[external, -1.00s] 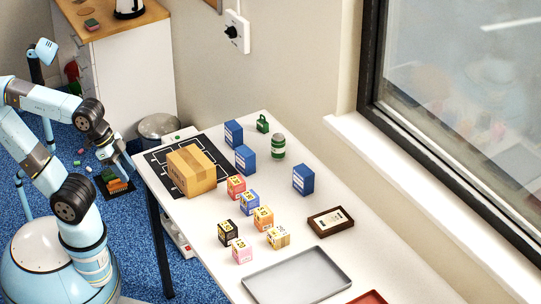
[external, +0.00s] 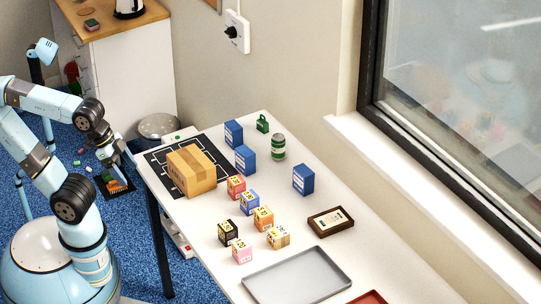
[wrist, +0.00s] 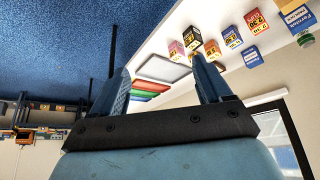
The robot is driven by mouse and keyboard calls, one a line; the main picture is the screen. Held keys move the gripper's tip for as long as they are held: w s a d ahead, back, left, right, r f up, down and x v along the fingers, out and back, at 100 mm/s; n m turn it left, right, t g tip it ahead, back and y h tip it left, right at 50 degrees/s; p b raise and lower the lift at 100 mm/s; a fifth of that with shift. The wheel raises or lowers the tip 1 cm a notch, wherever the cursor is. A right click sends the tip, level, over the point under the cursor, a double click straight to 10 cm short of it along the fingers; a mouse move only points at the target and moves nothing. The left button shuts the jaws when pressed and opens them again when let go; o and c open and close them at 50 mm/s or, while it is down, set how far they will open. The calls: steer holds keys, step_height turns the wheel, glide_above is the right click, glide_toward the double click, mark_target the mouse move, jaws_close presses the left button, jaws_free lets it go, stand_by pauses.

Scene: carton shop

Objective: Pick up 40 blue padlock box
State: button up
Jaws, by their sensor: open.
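A small blue box with a pale and yellow label (external: 249,203) stands upright on the white table, between a red box (external: 236,187) and an orange box (external: 263,218). Its printed number is too small to read in the external view. It appears to be the small blue box in the wrist view (wrist: 232,38). My gripper (external: 130,160) is off the table's left edge, well away from the boxes. In the wrist view my gripper (wrist: 161,72) has its two fingers wide apart with nothing between them.
Black (external: 228,232), tan (external: 278,237) and pink (external: 242,252) boxes stand close by. A brown carton (external: 191,170), larger blue boxes (external: 303,180), a green can (external: 278,147), a grey tray (external: 297,278) and a dark framed tray (external: 331,221) occupy the table.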

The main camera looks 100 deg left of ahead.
steer(key=w+a+f+n+g+h, duration=0.1)
steer(key=w+a+f+n+h, duration=0.15)
steer(key=w+a+n, duration=0.7)
steer(key=w+a+f+n+g+h, duration=0.2)
steer(key=w+a+n+h, duration=0.3)
steer(key=w+a, duration=0.65)
steer(key=a+f+n+t, duration=0.2)
steer(key=a+f+n, duration=0.2)
steer(key=a, duration=0.5)
steer(key=a+f+n+t, duration=0.2)
steer(key=a+f+n, duration=0.2)
steer(key=a, duration=0.5)
steer(key=n+t+h, duration=0.1)
steer(key=n+t, duration=0.3)
steer(key=n, duration=0.2)
glide_toward(251, 162)
steer(key=shift+m+x, duration=0.25)
steer(key=shift+x, duration=3.45)
steer(key=shift+f, duration=0.15)
steer(key=c, duration=1.1)
steer(key=shift+c, duration=0.2)
